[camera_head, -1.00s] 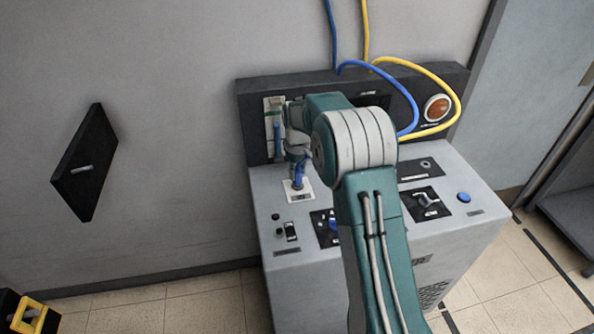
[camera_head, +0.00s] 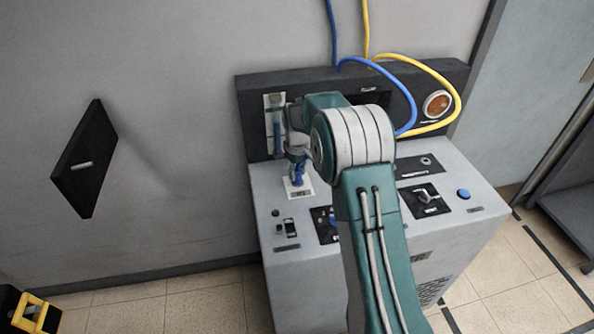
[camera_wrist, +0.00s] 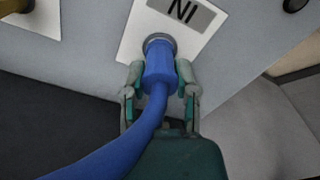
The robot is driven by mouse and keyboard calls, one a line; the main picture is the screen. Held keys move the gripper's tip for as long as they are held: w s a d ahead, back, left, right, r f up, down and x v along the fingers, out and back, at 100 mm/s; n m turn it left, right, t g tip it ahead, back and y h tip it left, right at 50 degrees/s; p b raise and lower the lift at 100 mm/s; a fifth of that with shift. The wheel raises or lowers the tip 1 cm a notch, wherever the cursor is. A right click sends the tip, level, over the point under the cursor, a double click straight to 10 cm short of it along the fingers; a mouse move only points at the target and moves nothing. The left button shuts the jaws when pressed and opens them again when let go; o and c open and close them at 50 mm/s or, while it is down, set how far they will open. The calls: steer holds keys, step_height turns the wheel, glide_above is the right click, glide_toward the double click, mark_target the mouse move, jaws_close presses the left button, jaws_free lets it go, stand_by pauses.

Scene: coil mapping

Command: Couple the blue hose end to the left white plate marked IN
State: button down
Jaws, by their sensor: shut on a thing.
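The blue hose end (camera_wrist: 160,68) is between the two fingers of my gripper (camera_wrist: 161,88) in the wrist view, and my gripper is shut on it. Its tip meets the grey round port on the white IN plate (camera_wrist: 190,40); the label appears upside down there. I cannot tell whether it is locked in. In the head view the hose end (camera_head: 298,172) stands over the white plate (camera_head: 299,191) at the console's left, below my gripper (camera_head: 297,160). The blue hose (camera_wrist: 105,155) runs off to the lower left in the wrist view. My arm hides part of the console.
A yellow hose (camera_head: 455,85) loops at the back right, near an orange round light (camera_head: 437,105). A second white plate (camera_wrist: 40,18) with a yellow part shows in the wrist view. A lever (camera_head: 427,197) and blue button (camera_head: 464,194) sit right of my arm.

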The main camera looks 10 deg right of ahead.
steer(key=shift+f, duration=0.1)
stand_by(0.3)
steer(key=shift+c, duration=1.5)
jaws_free()
steer(key=s+r+m+t, duration=0.1)
steer(key=s+r, duration=0.2)
steer(key=r, duration=0.7)
steer(key=s+r, duration=0.4)
steer(key=r, duration=0.6)
steer(key=s+r+m+t, duration=0.2)
steer(key=s+r, duration=0.1)
steer(key=s, duration=0.7)
steer(key=s+r+m+t, duration=0.1)
steer(key=s+r, duration=0.2)
steer(key=s, duration=0.6)
steer(key=s+f+m+t, duration=0.1)
steer(key=s+f, duration=0.3)
steer(key=s, duration=0.7)
steer(key=shift+m+t, duration=0.3)
steer(key=shift+m, duration=0.1)
